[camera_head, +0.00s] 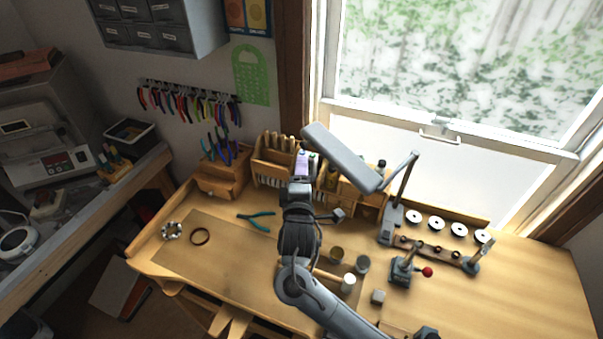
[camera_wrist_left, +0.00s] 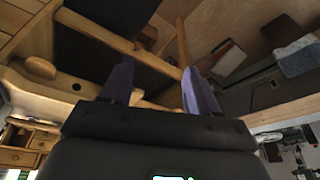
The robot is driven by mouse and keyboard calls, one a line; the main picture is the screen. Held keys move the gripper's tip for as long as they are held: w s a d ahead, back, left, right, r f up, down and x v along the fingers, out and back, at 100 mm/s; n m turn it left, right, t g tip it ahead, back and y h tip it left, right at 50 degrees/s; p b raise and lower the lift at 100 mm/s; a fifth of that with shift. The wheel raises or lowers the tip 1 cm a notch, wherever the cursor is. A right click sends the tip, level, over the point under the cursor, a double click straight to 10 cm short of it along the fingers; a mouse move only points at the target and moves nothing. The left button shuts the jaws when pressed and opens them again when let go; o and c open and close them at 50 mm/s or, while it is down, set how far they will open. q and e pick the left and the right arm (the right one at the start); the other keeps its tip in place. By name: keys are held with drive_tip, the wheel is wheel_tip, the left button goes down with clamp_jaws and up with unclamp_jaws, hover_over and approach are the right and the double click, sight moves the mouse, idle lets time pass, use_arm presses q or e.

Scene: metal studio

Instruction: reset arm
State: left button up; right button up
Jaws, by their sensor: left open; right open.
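My right arm comes in from the lower right of the head view and reaches up over the workbench (camera_head: 480,300). Its gripper (camera_head: 303,163) is in front of the wooden tool rack at the back and is open. I cannot make out anything between its fingers. My left gripper (camera_wrist_left: 158,70) shows only in the left wrist view. Its two purple-blue fingers are apart, with nothing between them. Behind them are wooden bars and a dark gap. The left arm is not in the head view.
Teal pliers (camera_head: 257,219), a dark ring (camera_head: 200,236) and a beaded bracelet (camera_head: 172,231) lie on the bench's left part. Small cups (camera_head: 362,264) stand right of my arm. A desk lamp (camera_head: 345,158) rises behind it. The bench's right front is mostly clear.

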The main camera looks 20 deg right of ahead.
drive_tip(key=s+d+f+m+g+y+p, duration=0.1)
drive_tip(key=s+f+m+g+y+p, duration=0.25)
drive_tip(key=s+f, duration=0.35)
drive_tip(key=s+f+m+g+y+p, duration=0.25)
drive_tip(key=s+f+g, duration=0.2)
drive_tip(key=s, duration=0.55)
drive_tip(key=s+d+m+g+p, duration=0.2)
drive_tip(key=s+d+m, duration=0.1)
drive_tip(key=s, duration=0.8)
drive_tip(key=s+d+m+g+p, duration=0.3)
drive_tip(key=s+d, duration=0.1)
drive_tip(key=s, duration=0.8)
drive_tip(key=shift+s+m+g+h, duration=0.25)
drive_tip(key=shift+m+g+h, duration=0.05)
drive_tip(key=shift+a+r, duration=0.1)
